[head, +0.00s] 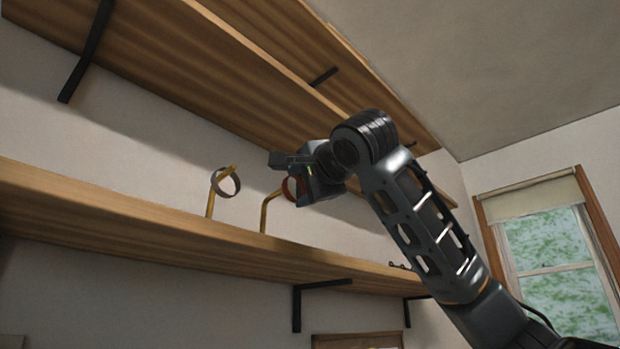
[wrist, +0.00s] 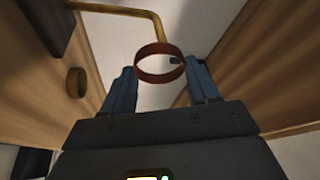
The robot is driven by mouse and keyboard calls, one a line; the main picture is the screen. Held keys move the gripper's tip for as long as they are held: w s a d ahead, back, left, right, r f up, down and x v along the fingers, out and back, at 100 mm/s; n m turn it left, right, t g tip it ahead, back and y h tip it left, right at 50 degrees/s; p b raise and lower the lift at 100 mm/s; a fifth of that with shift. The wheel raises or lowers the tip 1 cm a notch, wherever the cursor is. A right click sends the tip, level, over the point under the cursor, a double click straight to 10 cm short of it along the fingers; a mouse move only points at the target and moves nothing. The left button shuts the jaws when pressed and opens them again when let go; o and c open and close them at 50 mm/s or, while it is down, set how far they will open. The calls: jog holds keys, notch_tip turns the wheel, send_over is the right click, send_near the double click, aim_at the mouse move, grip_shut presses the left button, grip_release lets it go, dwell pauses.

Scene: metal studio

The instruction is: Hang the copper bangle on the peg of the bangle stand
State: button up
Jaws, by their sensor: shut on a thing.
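The copper bangle, a reddish-brown ring, is in the wrist view (wrist: 160,77) between the two blue-grey fingers. It also shows in the head view (head: 285,189). My gripper (head: 290,179) is shut on it and holds it above the lower shelf. A bent golden stand (head: 264,215) rises from the shelf, its upper arm reaching toward the bangle. In the wrist view a bent golden bar (wrist: 120,11) ends close to the bangle's far rim. I cannot tell whether it passes through the ring. A second golden stand (head: 210,203) at left carries a grey-brown ring (head: 229,181).
The lower wooden shelf (head: 120,215) runs along the wall, with another shelf (head: 180,50) above my gripper. Black brackets (head: 297,308) support the shelves. Small dark items (head: 399,266) lie farther right.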

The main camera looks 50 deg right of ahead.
aim_at(286, 192)
jog(key=shift+w+p, duration=0.7)
jog(key=shift+w, duration=1.65)
jog(key=shift+w+f+b, duration=0.15)
jog(key=shift+f+b, duration=0.3)
jog(key=shift+f, duration=0.05)
jog(key=o, duration=1.1)
jog(key=v, duration=0.7)
jog(key=shift+s+a+f+p, duration=0.15)
jog(key=shift+s+p, duration=0.15)
jog(key=shift+s, duration=0.05)
